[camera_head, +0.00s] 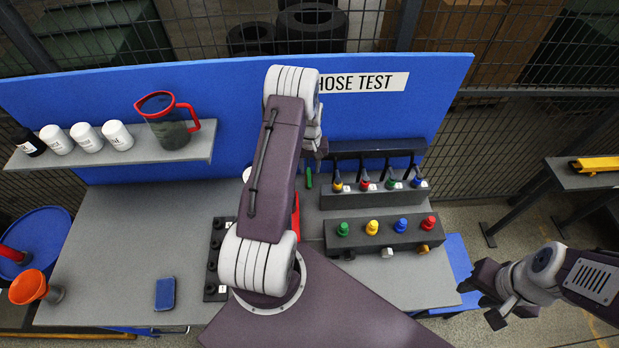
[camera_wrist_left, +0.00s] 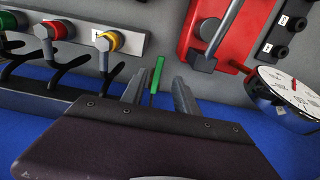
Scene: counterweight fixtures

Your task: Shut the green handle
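The green handle (camera_head: 309,178) is a small upright green bar near the back of the workbench, just below the blue backboard. In the left wrist view the green handle (camera_wrist_left: 157,75) stands between the two fingers of my left gripper (camera_wrist_left: 158,84). The fingers are apart, one on each side, with a visible gap to the handle. What the handle is fixed to is hidden by my gripper and arm. My right gripper (camera_head: 485,302) is away at the lower right, off the bench, with its fingers apart and empty.
A rack of coloured hose ends (camera_head: 375,193) and a block with coloured knobs (camera_head: 380,232) stand right of the handle. A red fixture with a grey lever (camera_wrist_left: 196,45) and a round gauge (camera_wrist_left: 286,98) are near my left gripper. The bench's left part is mostly clear.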

